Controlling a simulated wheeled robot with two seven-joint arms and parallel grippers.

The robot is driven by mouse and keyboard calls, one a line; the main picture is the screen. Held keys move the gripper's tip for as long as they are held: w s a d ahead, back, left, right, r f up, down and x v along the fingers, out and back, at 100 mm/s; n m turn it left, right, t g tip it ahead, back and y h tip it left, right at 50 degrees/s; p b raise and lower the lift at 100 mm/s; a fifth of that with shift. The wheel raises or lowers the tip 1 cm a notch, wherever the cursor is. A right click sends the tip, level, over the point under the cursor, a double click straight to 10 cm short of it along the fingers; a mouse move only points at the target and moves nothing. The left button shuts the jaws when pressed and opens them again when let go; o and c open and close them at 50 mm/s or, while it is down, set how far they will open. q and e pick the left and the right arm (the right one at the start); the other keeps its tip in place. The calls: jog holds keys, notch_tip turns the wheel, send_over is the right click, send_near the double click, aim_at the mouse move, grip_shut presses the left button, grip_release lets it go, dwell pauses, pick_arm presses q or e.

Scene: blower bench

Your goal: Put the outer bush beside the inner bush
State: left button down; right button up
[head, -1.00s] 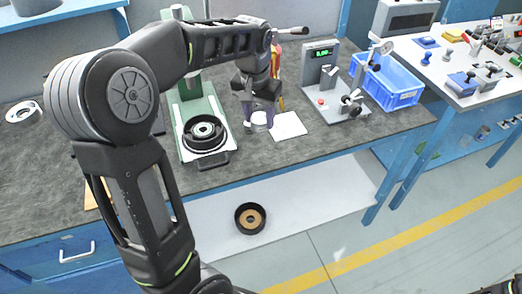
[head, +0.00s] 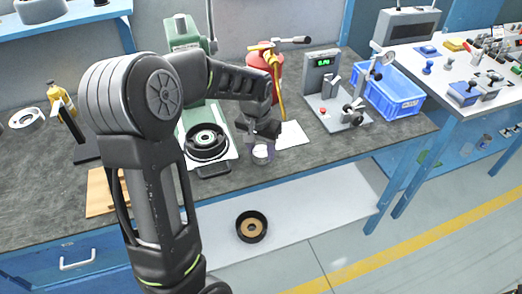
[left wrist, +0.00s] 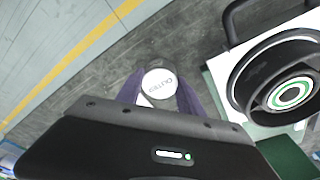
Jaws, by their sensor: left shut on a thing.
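The outer bush (head: 261,154) is a small white cylinder. Its top shows in the left wrist view (left wrist: 158,84), with the word OUTER on it. My left gripper (head: 260,143) is shut on it, with a purple finger at each side (left wrist: 159,92). It is over the bench, right of the green-based fixture and near the front edge. I cannot tell whether it touches the bench top. I cannot make out the inner bush in either view; the arm and gripper hide part of the bench. My right gripper is not in view.
A black round housing (head: 206,153) sits on the fixture, left of the gripper. A white sheet (head: 293,135) lies to the right. A gauge stand (head: 345,118), a blue crate (head: 400,103) and a red extinguisher-like object (head: 270,62) stand farther off.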

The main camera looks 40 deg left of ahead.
aim_at(258, 156)
pick_arm(q)
jog(key=shift+f, duration=0.25)
jog(key=shift+f, duration=0.2)
jog(key=c, duration=0.7)
grip_release()
jog(key=shift+c, duration=0.2)
jog(key=shift+r, duration=0.15)
notch_tip(258, 156, up, 12)
jog(key=s, duration=0.1)
jog(key=shift+s+d, duration=0.2)
jog(key=shift+s, duration=0.2)
